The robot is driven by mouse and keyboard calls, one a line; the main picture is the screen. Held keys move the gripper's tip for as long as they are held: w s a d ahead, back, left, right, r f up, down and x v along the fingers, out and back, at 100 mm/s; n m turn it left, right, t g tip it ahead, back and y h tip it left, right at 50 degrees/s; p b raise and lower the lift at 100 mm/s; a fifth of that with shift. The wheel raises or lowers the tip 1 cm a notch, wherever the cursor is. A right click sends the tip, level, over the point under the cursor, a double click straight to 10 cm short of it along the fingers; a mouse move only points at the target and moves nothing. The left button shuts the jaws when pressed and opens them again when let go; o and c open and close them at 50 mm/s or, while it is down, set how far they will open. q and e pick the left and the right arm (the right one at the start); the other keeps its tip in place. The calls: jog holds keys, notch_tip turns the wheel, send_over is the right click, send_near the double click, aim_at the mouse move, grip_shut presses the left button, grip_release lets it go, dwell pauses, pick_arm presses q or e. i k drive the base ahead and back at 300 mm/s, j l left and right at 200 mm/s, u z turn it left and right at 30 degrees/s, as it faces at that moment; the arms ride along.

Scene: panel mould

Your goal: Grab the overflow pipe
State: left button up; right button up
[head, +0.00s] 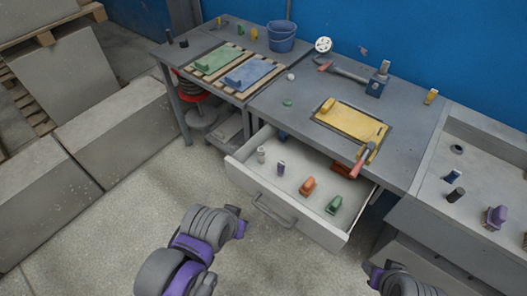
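I cannot tell for sure which thing is the overflow pipe. Pipe-like pieces in the head view are a small light grey upright cylinder (261,155) at the left of the open drawer (290,204), a dark cylinder (455,195) on the right bench, and dark upright pieces (183,41) at the table's far left corner. My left gripper (240,222) is in front of the drawer, apart from it, with nothing visible in it. My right gripper (373,276) is low at the right, apart from the drawer. The finger openings are too small to judge.
The grey table (395,105) holds a green panel (218,58), a blue panel (249,74), a yellow panel (350,121), a blue bucket (281,37) and tools. The drawer holds several coloured handled pieces. Concrete blocks (115,125) stand left. Floor before the drawer is clear.

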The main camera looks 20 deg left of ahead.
aim_at(261, 150)
jog(key=i+l+u, duration=0.5)
jog(key=i+u, duration=0.1)
jog(key=u, duration=1.15)
